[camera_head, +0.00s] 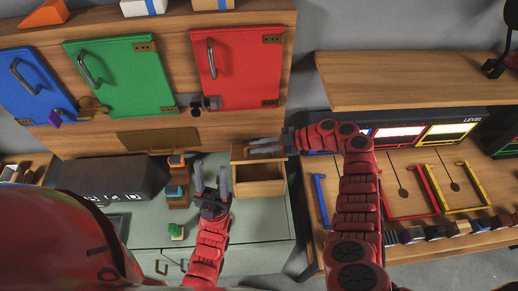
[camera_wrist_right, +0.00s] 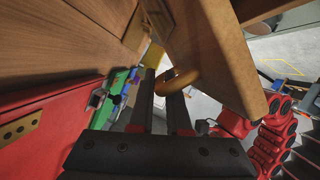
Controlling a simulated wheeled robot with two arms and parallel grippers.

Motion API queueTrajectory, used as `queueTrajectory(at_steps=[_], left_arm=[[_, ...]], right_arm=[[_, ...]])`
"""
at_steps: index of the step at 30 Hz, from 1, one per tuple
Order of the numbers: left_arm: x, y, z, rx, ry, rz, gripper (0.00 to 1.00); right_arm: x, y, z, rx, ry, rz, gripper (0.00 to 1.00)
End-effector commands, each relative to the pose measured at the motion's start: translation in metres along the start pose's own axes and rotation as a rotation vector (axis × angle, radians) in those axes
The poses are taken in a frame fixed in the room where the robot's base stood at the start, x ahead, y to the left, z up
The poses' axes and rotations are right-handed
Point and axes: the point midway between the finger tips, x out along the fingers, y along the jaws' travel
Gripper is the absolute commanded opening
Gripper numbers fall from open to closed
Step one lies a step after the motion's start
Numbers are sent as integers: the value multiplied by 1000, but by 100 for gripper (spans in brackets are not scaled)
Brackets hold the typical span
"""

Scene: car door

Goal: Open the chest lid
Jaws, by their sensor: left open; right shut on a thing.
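A small wooden chest (camera_head: 259,188) stands on the grey-green counter, right of centre in the head view. Its front and part of its inside show. In the right wrist view a wooden board (camera_wrist_right: 222,55), which looks like its lid, stands tilted close to the fingers. My right gripper (camera_head: 262,144) is at the top edge of the chest, shut on a round wooden handle (camera_wrist_right: 177,80) at the board's edge. The fingers hide part of the lid in the head view. My left gripper (camera_head: 212,178) is open and empty, just left of the chest.
Above the counter is a wooden panel with blue (camera_head: 36,84), green (camera_head: 120,75) and red (camera_head: 237,68) doors. A black box (camera_head: 105,180) and a small wooden stand (camera_head: 177,185) are to the left. A workbench (camera_head: 400,160) with coloured frames is to the right.

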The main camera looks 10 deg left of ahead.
Motion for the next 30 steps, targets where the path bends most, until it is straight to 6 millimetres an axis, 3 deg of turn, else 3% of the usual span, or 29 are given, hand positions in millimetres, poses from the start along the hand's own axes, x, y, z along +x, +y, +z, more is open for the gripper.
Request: queueTrajectory(at_steps=[14,15,16,26,30], left_arm=[[0,0,0,0,0,0,50],[0,0,0,0,0,0,50],[0,0,0,0,0,0,50],[-1,0,0,0,0,0,50],[-9,0,1,0,0,0,50]], right_arm=[[0,2,0,12,-3,-4,0],[0,2,0,11,-3,-4,20],[0,2,0,11,-3,-4,26],[-1,2,1,11,-2,-4,27],[-16,2,4,12,-6,-1,27]])
